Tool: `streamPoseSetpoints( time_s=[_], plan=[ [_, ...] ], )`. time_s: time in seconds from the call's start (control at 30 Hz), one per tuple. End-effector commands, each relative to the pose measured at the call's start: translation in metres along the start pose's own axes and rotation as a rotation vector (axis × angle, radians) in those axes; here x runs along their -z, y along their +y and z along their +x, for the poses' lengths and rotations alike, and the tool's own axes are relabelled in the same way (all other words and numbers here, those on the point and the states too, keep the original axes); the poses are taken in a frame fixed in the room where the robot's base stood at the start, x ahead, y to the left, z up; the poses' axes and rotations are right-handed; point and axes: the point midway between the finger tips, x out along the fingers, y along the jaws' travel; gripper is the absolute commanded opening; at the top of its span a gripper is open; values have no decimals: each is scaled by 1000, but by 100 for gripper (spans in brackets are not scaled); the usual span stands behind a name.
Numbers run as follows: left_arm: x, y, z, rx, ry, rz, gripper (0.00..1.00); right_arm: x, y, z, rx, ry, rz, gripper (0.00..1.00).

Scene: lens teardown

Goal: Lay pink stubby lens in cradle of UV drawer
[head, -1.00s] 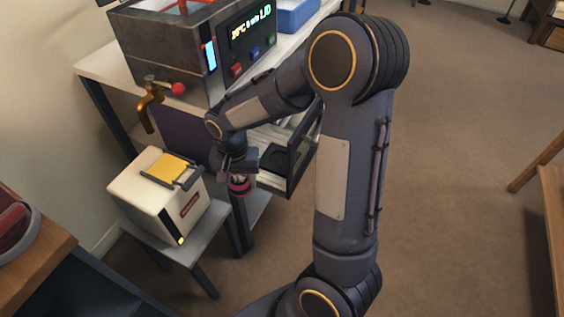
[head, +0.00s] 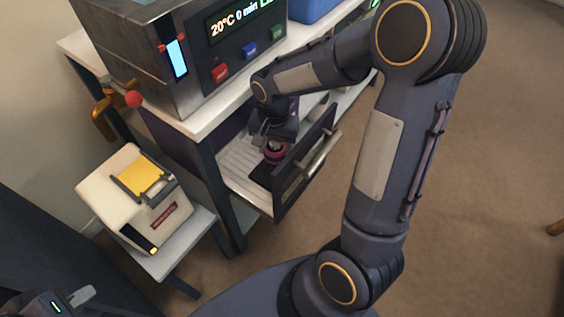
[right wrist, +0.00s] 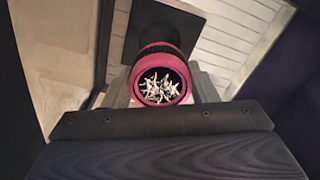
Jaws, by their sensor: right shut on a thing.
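The pink stubby lens (head: 275,153) is in my right gripper (head: 272,140), over the open UV drawer (head: 238,163). In the right wrist view, the lens (right wrist: 162,97) shows a pink rim, a black barrel and pale shard-like bits inside its near end. The gripper's fingers (right wrist: 163,102) are shut on it. The dark cradle (head: 259,174) lies on the drawer's pale slatted floor, partly hidden by lens and arm. A black square patch (right wrist: 172,22) shows beyond the lens. Contact between lens and cradle cannot be told. Part of my left gripper (head: 72,299) shows at bottom left; its opening is unclear.
The drawer's dark front with a metal handle (head: 320,155) stands at the right. A metal box with a display (head: 215,50) sits on the bench above. A cream box with a yellow top (head: 128,195) is on a low stand at left, near a brass tap (head: 103,115).

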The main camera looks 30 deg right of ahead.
Motion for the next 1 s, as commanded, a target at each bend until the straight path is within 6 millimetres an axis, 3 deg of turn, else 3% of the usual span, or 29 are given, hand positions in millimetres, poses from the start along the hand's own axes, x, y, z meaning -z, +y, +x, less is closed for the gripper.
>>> streamPoseSetpoints(
  time_s=[0.03,0.13,0.37,0.6,1.0],
  plan=[
    [-4,-3,7,0,0,0,0,-1,1,16,-4,-4,-1,22],
    [-6,-6,12,0,0,0,0,0,0,34,-2,-3,-1,22],
    [-8,-8,17,0,0,0,0,0,0,52,-2,-2,0,22],
    [-14,-12,27,0,0,0,0,0,0,84,-1,-2,0,22],
    [-15,-14,30,0,0,0,0,0,0,89,0,0,0,22]
  ],
)
